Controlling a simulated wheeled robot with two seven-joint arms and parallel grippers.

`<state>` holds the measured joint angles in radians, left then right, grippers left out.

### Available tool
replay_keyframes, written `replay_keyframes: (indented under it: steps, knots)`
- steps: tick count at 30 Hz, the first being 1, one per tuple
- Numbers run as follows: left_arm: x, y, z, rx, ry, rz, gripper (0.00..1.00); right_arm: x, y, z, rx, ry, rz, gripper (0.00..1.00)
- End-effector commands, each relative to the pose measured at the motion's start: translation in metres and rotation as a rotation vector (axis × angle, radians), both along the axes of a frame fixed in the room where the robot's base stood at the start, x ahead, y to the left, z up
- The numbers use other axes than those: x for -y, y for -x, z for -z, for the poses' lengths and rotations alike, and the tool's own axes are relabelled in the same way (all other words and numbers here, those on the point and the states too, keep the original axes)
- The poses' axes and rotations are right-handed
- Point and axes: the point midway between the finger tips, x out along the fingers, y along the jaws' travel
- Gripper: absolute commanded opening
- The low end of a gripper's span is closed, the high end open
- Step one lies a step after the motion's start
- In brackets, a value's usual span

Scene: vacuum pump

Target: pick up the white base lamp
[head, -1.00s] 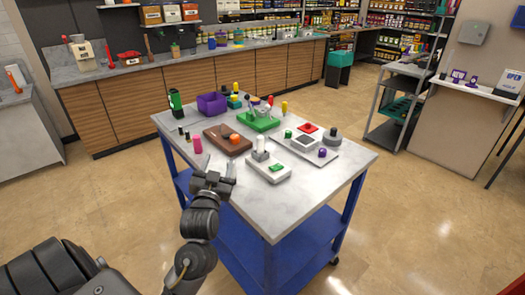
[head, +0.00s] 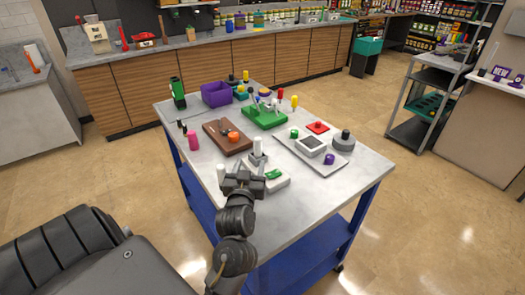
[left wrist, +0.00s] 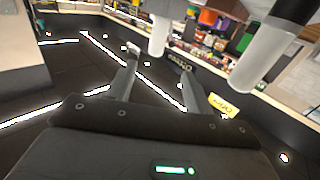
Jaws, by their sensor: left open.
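The white base lamp has a flat white base (head: 278,182) with a green patch and an upright whitish tube (head: 257,147) on a grey mount. It stands at the near side of the grey table top in the head view. My left gripper (head: 241,171) is open, in front of the lamp and overlapping its mount and the left part of its base. I cannot tell whether they touch. My right gripper is not in view.
On the table, a brown block (head: 216,141) lies left of the lamp and a pale tray (head: 290,150) with several knobs lies right. A green rack (head: 264,117) and a purple bin (head: 216,93) stand behind. A pink cylinder (head: 193,141) stands at the left edge.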

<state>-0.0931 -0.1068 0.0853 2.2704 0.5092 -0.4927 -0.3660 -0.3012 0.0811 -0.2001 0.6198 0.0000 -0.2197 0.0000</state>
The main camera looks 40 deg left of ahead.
Motion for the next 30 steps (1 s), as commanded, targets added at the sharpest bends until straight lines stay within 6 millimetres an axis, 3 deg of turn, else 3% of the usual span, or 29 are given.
replay_keyframes:
  steps: [10,20,30]
  knots:
    - [-0.014,-0.045,-0.001,-0.001,-0.003,0.016,0.52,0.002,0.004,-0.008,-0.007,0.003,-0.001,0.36]
    - [-0.024,-0.056,0.000,-0.001,-0.002,0.013,0.52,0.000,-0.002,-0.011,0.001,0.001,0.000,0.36]
    - [-0.048,-0.094,0.003,0.000,-0.002,0.011,0.52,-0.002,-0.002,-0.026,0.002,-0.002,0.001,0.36]
